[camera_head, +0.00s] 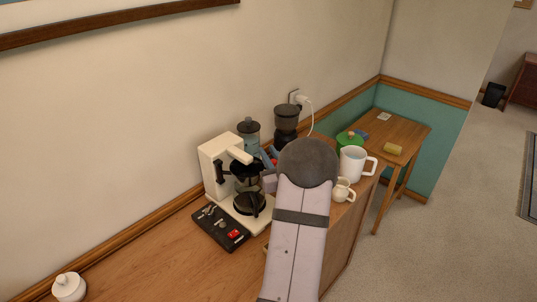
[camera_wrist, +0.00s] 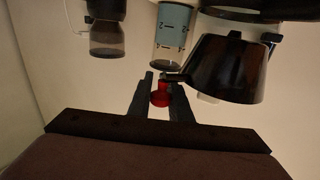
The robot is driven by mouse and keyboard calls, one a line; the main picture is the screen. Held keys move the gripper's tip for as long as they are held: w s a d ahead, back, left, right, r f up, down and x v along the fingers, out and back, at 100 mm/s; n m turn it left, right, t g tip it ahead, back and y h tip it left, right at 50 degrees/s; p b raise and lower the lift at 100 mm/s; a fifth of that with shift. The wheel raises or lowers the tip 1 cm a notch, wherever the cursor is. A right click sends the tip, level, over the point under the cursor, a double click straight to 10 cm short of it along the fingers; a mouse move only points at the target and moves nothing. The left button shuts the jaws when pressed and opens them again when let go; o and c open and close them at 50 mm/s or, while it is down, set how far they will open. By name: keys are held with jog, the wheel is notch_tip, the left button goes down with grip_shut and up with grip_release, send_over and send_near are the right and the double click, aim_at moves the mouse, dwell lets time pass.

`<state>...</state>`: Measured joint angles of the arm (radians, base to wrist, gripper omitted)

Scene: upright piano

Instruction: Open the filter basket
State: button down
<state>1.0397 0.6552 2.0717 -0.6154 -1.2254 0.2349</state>
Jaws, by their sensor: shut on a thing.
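The white coffee maker (camera_head: 213,160) stands on the wooden cabinet against the wall. Its dark filter basket (camera_head: 243,172) sits under the white top, above the glass jug (camera_head: 250,204). In the wrist view, which looks upside down, the basket (camera_wrist: 225,68) is a large dark cone. A short arm runs from the basket to a red handle end (camera_wrist: 160,95). My gripper (camera_wrist: 160,88) is shut on this red handle, one dark finger on each side. In the head view my arm hides most of the gripper, to the right of the basket.
A black tray with small tools (camera_head: 221,227) lies in front of the coffee maker. A blue canister (camera_head: 249,132) and a dark grinder (camera_head: 286,122) stand behind. A white pitcher (camera_head: 353,163) and a small creamer (camera_head: 342,190) stand right of my arm. The cabinet's left part is mostly clear.

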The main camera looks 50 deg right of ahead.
jog(key=s+a+m+g+h+b, duration=0.2)
jog(key=a+m+g+h, duration=0.2)
jog(key=a+m+g, duration=0.3)
jog(key=s+a+m+g+h+b, duration=0.2)
jog(key=a+m+g+h, duration=0.3)
jog(key=a+g, duration=0.6)
jog(key=shift+s+a+r+m+g+h, duration=0.15)
jog(key=shift+s+a+m+g+h, duration=0.35)
jog(key=shift+m, duration=0.8)
jog(key=shift+w+d, duration=0.1)
jog(key=shift+d, duration=0.1)
jog(key=c, duration=1.7)
grip_release()
jog(key=shift+o, duration=0.2)
